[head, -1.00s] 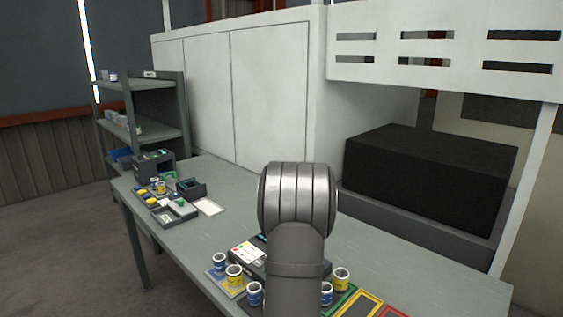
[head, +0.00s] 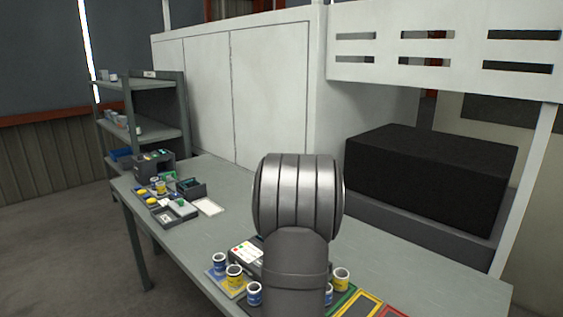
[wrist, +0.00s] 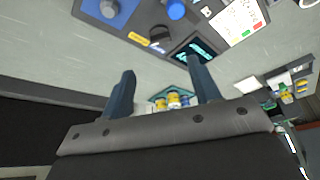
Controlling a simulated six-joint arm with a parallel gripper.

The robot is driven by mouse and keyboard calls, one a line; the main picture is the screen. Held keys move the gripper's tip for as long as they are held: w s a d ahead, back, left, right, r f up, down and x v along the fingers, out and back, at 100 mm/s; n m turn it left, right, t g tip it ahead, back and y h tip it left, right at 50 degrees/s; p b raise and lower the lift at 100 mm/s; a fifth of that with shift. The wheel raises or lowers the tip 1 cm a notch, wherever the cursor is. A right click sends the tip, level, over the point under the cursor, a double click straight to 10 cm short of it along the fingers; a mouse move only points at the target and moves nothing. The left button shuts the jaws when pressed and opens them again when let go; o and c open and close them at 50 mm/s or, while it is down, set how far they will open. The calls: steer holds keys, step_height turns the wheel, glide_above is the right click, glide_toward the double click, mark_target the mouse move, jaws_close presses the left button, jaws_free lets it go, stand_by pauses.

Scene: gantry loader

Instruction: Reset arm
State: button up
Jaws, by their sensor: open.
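My gripper (wrist: 160,90) shows in the wrist view with its two dark fingers spread apart and nothing between them. A control box (wrist: 150,20) with knobs, a blue button and a small screen lies beyond the fingertips. In the head view my grey arm link (head: 297,210) stands in the middle and hides the gripper and part of the table (head: 215,245). The control box's white label (head: 246,252) shows just left of the arm.
Blue and yellow cups (head: 235,275) stand on coloured mats around the arm's base. Yellow and red frames (head: 358,303) lie at the right front. Trays (head: 173,214) and a device (head: 155,166) sit at the table's far left. A shelf (head: 140,85) and black block (head: 432,180) stand behind.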

steer(key=x, duration=1)
steer(key=shift+w+a+f, duration=0.1)
steer(key=shift+f, duration=0.05)
steer(key=shift+w+f, duration=0.1)
steer(key=shift+f, duration=0.05)
steer(key=shift+d+n+y, duration=0.2)
steer(key=shift+n+y, duration=0.4)
steer(key=shift+n, duration=1)
steer(key=s+d+r+m, duration=0.1)
steer(key=s+r, duration=0.1)
steer(key=r, duration=0.4)
steer(key=s+d+r, duration=0.1)
steer(key=s+r, duration=0.1)
steer(key=r, duration=0.4)
steer(key=shift+d+r+m+h, duration=0.3)
steer(key=shift+d+m, duration=0.1)
